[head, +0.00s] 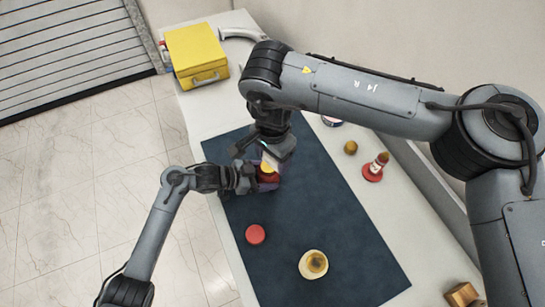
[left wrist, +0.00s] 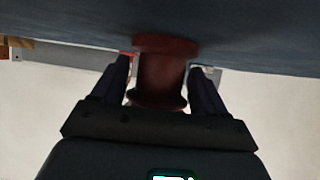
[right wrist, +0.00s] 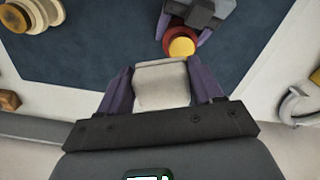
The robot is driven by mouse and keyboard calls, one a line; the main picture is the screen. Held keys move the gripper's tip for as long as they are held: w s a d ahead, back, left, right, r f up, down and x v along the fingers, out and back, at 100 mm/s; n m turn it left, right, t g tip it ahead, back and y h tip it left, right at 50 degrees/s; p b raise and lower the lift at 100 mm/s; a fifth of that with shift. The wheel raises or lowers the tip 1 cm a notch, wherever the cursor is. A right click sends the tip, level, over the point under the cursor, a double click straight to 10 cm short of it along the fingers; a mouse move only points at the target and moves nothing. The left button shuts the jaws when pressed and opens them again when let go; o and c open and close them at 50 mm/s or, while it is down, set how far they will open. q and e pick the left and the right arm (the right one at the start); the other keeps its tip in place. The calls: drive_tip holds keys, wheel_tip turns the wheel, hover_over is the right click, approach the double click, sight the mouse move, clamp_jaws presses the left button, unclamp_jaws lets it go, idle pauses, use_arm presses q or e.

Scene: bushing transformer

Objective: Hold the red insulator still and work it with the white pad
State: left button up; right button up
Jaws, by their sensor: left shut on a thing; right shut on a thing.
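The red insulator (head: 267,179), with a yellow top, stands near the left edge of the dark blue mat (head: 330,210). My left gripper (head: 246,180) is shut on it from the side; in the left wrist view the dark red spool-shaped insulator (left wrist: 164,78) sits between the fingers. My right gripper (head: 270,150) is shut on the white pad (right wrist: 161,84), which fills the space between its fingers. In the right wrist view the insulator (right wrist: 174,36) lies just beyond the pad. I cannot tell if they touch. In the head view the right arm partly hides the pad.
A red disc (head: 255,235) and a cream-and-brown round part (head: 313,264) lie on the mat. A yellow case (head: 197,55) stands at the back left. A brown ball (head: 350,147), a red-based part (head: 375,168) and a wooden block (head: 462,294) are on the right. The mat's middle is clear.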

use_arm(q)
drive_tip(key=o, duration=0.8)
